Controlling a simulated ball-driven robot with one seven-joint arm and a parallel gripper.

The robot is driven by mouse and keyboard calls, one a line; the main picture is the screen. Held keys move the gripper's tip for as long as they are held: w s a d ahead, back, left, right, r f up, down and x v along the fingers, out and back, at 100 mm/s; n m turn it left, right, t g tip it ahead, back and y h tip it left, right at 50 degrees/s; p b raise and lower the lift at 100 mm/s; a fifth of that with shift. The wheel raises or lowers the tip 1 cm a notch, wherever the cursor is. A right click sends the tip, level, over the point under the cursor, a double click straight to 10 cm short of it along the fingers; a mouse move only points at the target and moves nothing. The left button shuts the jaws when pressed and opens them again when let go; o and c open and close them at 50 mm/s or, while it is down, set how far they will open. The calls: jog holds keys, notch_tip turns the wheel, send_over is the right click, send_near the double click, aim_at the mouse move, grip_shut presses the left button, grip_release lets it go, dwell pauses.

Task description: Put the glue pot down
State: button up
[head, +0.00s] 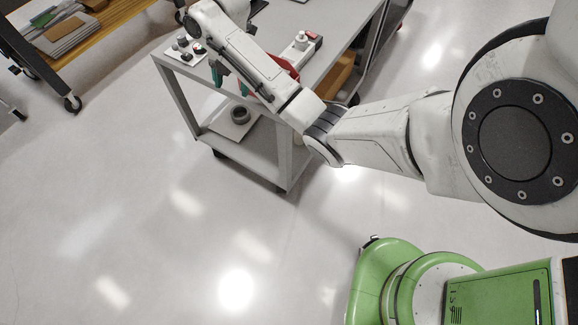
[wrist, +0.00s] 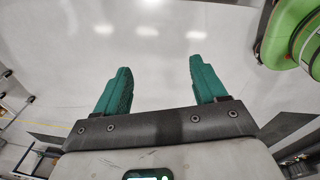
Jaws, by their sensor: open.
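My gripper (head: 230,80) has green fingers and is over the grey cart top (head: 270,27), near its front edge. In the wrist view my gripper (wrist: 158,72) is open, with nothing between the fingers and pale floor beyond them. A small white pot-like thing (head: 301,41) stands on the cart top, to the right of my forearm and apart from the fingers. It may be the glue pot, but it is too small to be sure.
A white plate with several small dark pieces (head: 185,50) lies at the cart's left corner. Something red (head: 283,67) lies partly behind my arm. The lower shelf (head: 219,129) holds a dark ring (head: 240,115). A wooden-topped bench (head: 88,38) stands at the left.

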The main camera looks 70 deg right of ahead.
jog(key=s+a+f+m+y, duration=0.1)
jog(key=s+a+f+m, duration=0.25)
jog(key=a, duration=0.65)
jog(key=s+a+f+m, duration=0.2)
jog(key=a+f+m, duration=0.25)
jog(key=a, duration=0.55)
jog(key=s+a+f+m+h, duration=0.1)
jog(key=s+a+m+h, duration=0.1)
jog(key=s+m, duration=0.8)
jog(key=s+a, duration=0.1)
jog(key=s, duration=0.7)
jog(key=shift+s, duration=0.15)
